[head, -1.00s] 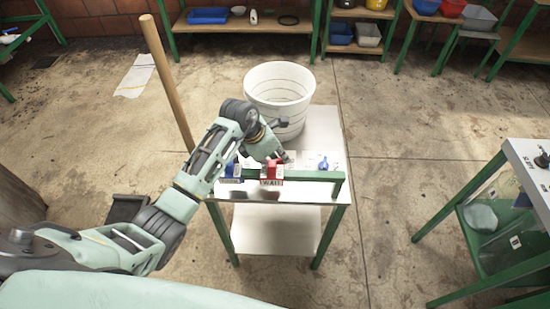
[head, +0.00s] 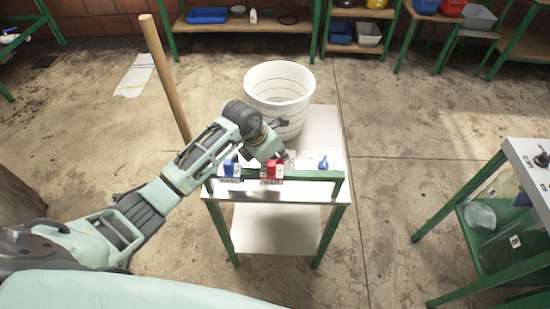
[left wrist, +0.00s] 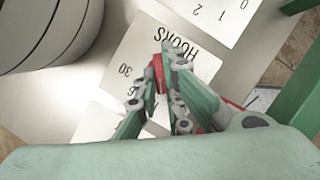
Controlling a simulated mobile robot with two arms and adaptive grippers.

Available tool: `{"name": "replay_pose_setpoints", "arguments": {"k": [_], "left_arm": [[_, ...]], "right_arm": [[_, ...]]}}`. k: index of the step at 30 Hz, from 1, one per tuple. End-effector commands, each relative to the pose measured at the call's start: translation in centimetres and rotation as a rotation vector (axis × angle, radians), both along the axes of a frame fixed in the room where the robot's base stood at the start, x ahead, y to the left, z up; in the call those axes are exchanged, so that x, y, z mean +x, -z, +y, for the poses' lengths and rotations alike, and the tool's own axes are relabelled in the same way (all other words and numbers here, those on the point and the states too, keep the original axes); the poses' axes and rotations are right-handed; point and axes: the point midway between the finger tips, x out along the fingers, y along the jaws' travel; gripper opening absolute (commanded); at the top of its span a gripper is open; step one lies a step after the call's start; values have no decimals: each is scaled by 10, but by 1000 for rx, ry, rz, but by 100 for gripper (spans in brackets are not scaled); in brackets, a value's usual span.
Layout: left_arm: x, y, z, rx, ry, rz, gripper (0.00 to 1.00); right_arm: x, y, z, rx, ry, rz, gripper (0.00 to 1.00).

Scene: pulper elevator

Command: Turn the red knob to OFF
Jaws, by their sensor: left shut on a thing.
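The red knob (left wrist: 157,70) shows in the left wrist view as a small red piece between my left gripper's fingertips (left wrist: 168,78). It sits over a white dial plate (left wrist: 185,42) printed with HOURS and 30. The fingers hide most of the knob, so its pointing direction cannot be told. In the head view my left gripper (head: 284,158) reaches down onto the small table behind the green rail, and the knob is hidden there. My right gripper is in neither view.
A blue knob (head: 323,163) stands to the right. A white bucket (head: 279,95) stands just behind my gripper. A wooden pole (head: 166,75) rises at the left.

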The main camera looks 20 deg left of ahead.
Motion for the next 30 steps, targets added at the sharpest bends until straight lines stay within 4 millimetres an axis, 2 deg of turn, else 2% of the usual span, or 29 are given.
{"name": "replay_pose_setpoints", "arguments": {"k": [6,7,13,23,26,30], "left_arm": [[3,-3,0,-3,-2,-10,0],[3,-3,0,-4,-1,-10,9],[2,-2,0,-2,-1,-6,26],[0,-2,0,-1,1,-3,27],[-2,-9,2,-1,1,-3,27],[-8,-31,9,1,0,-6,27]], "right_arm": [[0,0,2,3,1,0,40],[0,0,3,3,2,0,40],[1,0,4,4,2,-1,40],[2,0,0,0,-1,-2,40],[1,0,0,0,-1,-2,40],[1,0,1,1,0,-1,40]]}}
